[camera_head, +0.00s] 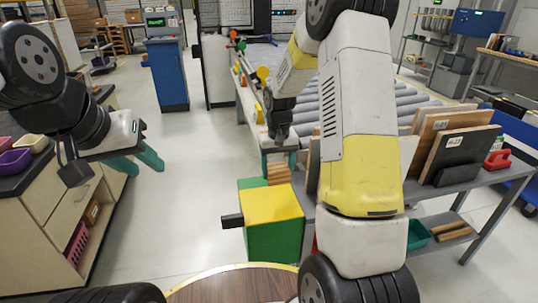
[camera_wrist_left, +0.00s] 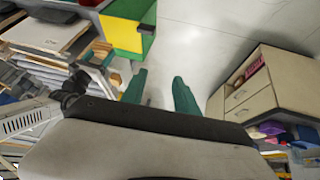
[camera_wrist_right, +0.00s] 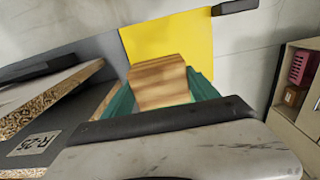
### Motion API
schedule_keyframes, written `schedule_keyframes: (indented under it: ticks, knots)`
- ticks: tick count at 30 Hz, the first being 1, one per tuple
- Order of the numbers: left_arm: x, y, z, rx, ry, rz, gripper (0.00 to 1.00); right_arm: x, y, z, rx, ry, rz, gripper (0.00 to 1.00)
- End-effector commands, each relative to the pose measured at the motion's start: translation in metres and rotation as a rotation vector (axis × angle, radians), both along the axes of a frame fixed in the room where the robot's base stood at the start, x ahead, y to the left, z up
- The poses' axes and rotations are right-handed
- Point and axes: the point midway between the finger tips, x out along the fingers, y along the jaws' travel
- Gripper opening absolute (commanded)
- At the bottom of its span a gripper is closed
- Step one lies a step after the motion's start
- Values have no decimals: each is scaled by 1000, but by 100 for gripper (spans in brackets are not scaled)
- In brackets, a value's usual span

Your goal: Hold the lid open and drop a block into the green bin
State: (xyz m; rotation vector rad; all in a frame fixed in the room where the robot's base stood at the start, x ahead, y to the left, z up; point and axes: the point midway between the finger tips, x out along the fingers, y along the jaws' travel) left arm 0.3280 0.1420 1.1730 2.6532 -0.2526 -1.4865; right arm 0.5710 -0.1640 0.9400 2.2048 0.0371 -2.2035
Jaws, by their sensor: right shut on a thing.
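The green bin (camera_head: 275,243) stands on the floor side of the workbench in the head view, with its yellow lid (camera_head: 270,204) lying over its top. A black handle (camera_head: 232,221) sticks out at the lid's left. My right gripper (camera_head: 279,165) is shut on a wooden block (camera_head: 278,175), just behind the lid in the head view. The block (camera_wrist_right: 158,82) shows between its teal fingers in the right wrist view, with the yellow lid (camera_wrist_right: 165,40) beyond. My left gripper (camera_head: 147,167) is open and empty, left of the bin and apart from the handle.
A grey bench (camera_head: 455,187) with upright boards (camera_head: 460,150) and a roller conveyor is at the right. A drawer cabinet (camera_head: 60,205) with purple trays stands at the left. A round wooden table top (camera_head: 225,287) is at the front. Open floor lies between cabinet and bin.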

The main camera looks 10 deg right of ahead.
Motion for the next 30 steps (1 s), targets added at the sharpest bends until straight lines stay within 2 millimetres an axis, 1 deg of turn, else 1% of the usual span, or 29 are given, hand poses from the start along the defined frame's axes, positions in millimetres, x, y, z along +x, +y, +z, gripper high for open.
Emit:
schedule_keyframes:
  ticks: [4,13,14,18,19,20,23,26,30]
  knots:
    - [0,0,0,0,0,0,36,0,0,-6,0,1,0,22]
    - [0,0,0,0,0,0,36,0,0,-7,0,1,0,22]
    - [0,0,0,0,0,0,32,0,0,-7,0,1,0,22]
    - [4,-2,-3,3,10,-11,5,0,0,-7,0,1,0,22]
    - [6,-3,-4,5,14,-17,0,0,0,-7,0,0,0,22]
    - [9,-4,-6,8,21,-24,0,0,0,-7,0,0,0,22]
    - [21,-12,-18,24,53,-64,0,0,0,-7,0,0,0,22]
    - [38,-24,-34,49,94,-119,0,0,0,-7,0,0,0,22]
    - [60,-44,-63,95,151,-204,0,0,0,-7,0,0,0,22]
